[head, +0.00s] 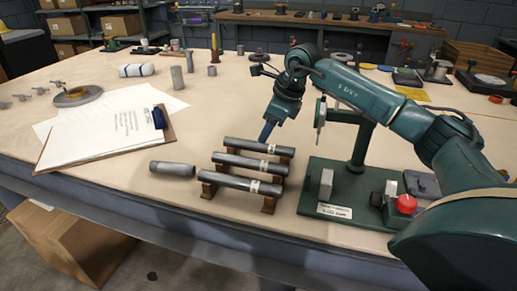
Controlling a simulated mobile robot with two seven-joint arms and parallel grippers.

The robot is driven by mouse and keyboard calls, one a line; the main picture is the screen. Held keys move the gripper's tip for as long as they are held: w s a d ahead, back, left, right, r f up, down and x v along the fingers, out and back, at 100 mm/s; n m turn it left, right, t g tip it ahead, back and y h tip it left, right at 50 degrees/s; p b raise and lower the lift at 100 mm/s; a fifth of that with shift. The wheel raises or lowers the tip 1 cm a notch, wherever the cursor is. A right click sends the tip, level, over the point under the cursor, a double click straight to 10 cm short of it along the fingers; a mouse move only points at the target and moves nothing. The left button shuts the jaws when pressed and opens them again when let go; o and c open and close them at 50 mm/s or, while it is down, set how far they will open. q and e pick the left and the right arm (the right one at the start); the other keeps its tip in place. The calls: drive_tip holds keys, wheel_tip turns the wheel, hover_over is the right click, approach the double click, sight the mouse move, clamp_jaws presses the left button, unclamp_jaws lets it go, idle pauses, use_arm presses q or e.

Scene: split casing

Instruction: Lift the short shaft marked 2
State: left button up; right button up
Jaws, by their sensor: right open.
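Three grey shafts lie side by side on low brown wooden cradles (207,189) at the table's middle front: a far shaft (245,145), a middle shaft (240,161) and a near shaft (225,180). Each has a pale label band toward its right end. The marks are too small to read, so I cannot tell which is number 2. My right gripper (266,136) points down at the far shaft, close above or just behind its middle. It is open and holds nothing visible; the gap between its fingers is hard to see. My left gripper is not in view.
A loose grey cylinder (172,168) lies left of the cradles. A green press-like stand (345,205) with a red button (406,203) stands close on the right. A clipboard (105,135) lies at the left. The table's front edge is near the cradles.

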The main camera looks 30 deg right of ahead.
sight(258, 147)
drive_tip(key=shift+d+x, duration=0.15)
drive_tip(key=shift+x, duration=1.55)
drive_tip(key=shift+d+x, duration=0.2)
drive_tip(key=shift+x, duration=1.55)
drive_tip(key=shift+c, duration=0.5)
clamp_jaws()
drive_tip(key=shift+w+r, duration=0.15)
drive_tip(key=shift+r, duration=0.1)
